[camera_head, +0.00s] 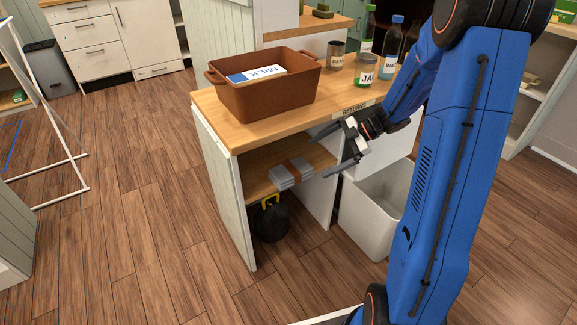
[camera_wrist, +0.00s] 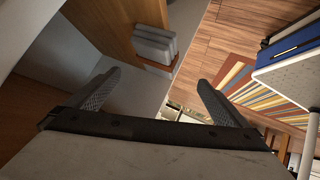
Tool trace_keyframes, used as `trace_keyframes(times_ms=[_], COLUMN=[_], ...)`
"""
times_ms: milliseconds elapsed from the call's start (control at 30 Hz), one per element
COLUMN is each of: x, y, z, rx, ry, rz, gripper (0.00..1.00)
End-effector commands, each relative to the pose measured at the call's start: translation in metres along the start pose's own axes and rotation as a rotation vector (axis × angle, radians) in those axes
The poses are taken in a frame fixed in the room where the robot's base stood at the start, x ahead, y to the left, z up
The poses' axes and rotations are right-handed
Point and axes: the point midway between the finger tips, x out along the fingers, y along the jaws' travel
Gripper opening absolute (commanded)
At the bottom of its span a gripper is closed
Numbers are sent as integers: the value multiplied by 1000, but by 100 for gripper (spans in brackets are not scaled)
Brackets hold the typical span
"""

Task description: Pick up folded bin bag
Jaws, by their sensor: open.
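The folded bin bag (camera_head: 291,175) is a grey flat bundle with a brown band around it. It lies on the wooden shelf (camera_head: 262,180) under the counter, near the shelf's front edge. In the wrist view the bag (camera_wrist: 154,46) shows at the top, beyond the fingertips and between their lines. My gripper (camera_head: 331,151) is open and empty. It is to the right of the bag and a little higher, by the counter's front edge, apart from the bag. Both fingers also show in the wrist view (camera_wrist: 159,79).
A black object with a yellow handle (camera_head: 271,221) sits below the shelf. A white bin (camera_head: 368,222) stands right of it.

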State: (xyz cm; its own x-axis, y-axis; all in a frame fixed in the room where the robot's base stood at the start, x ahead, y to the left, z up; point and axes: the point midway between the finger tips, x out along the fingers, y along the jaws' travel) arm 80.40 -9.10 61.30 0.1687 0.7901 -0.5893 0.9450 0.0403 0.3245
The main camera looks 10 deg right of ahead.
Motion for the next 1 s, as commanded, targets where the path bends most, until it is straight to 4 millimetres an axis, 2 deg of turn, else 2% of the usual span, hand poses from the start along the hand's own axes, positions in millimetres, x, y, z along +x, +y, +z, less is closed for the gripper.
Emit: trace_keyframes(times_ms=[167,533,867,1000], x=[4,56,75,91], y=[-1,-2,-2,-2], z=[0,0,2,4], rx=[1,0,1,1], ry=[4,5,4,5], rz=[-5,-7,-5,-7], gripper=[100,100,100,100])
